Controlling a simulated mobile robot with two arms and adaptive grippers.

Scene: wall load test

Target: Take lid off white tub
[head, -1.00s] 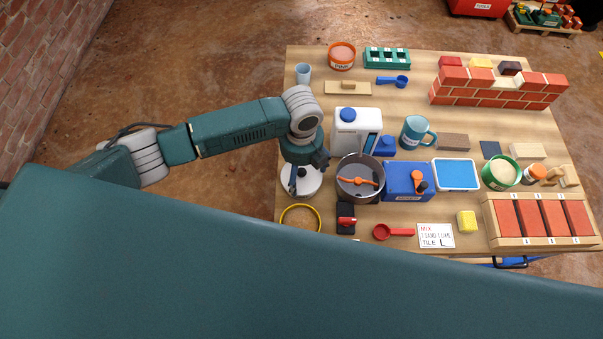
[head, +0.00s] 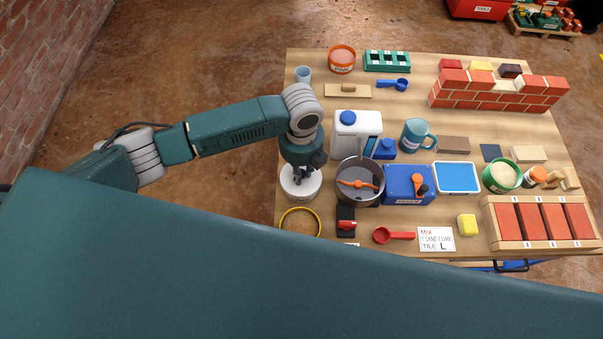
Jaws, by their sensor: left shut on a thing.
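The white tub (head: 300,191) stands near the left edge of the table, left of the metal mixing pot. Its white lid (head: 289,179) faces up beneath my left gripper. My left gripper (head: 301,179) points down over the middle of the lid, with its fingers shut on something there. I take this to be the lid's knob, but the fingers hide it. The lid appears to sit on the tub; I see no clear gap. My right gripper is not in view.
The metal pot (head: 360,181) with an orange paddle stands close on the right. A yellow-rimmed sieve (head: 300,222) lies just in front. A white jug (head: 356,133) with a blue cap stands behind.

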